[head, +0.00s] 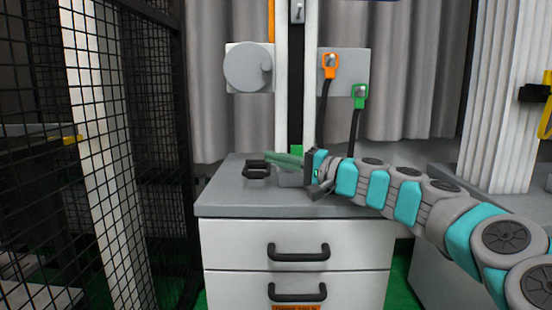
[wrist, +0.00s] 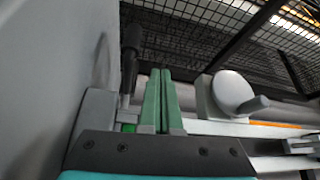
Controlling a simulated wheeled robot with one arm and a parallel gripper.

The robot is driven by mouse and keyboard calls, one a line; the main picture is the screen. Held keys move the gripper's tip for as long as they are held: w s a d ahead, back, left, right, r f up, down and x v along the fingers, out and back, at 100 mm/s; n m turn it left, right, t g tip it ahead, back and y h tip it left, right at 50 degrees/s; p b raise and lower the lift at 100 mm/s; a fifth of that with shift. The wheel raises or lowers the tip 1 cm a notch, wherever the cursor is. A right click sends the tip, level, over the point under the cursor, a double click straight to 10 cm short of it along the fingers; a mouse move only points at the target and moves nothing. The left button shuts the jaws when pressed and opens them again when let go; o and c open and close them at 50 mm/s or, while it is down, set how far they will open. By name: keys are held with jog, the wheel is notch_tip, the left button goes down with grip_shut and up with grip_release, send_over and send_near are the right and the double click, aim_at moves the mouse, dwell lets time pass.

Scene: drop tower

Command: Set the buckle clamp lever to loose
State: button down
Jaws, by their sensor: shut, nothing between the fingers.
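The buckle clamp appears to be the grey block (head: 290,180) on the cabinet top, with a black loop-shaped lever (head: 256,170) reaching left from it and lying low over the top. In the wrist view the black lever (wrist: 130,58) and the grey block (wrist: 93,112) stand just left of my fingers. My gripper (head: 270,157) is shut and empty, its green fingers pointing left just above the block and lever. In the wrist view the fingers (wrist: 160,75) lie together, apart from the lever. My gripper hides part of the clamp's right side.
The cabinet (head: 225,205) has two drawers with black handles. Behind it, a grey plate with a round knob (head: 247,67) and a panel with orange (head: 329,66) and green (head: 360,96) connectors flank an upright rail. A black mesh fence (head: 150,130) stands left.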

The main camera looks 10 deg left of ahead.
jog(key=shift+s+d+f+b, duration=0.15)
jog(key=shift+f+b, duration=0.1)
jog(key=shift+f, duration=0.2)
jog(key=shift+s+a+f+b, duration=0.15)
jog(key=shift+f+b, duration=0.1)
jog(key=shift+f, duration=0.2)
jog(key=shift+d+f, duration=0.1)
jog(key=v, duration=0.6)
jog(key=shift+s+d, duration=0.1)
jog(key=shift+d, duration=0.05)
jog(key=shift+v, duration=0.75)
jog(key=shift+p, duration=0.3)
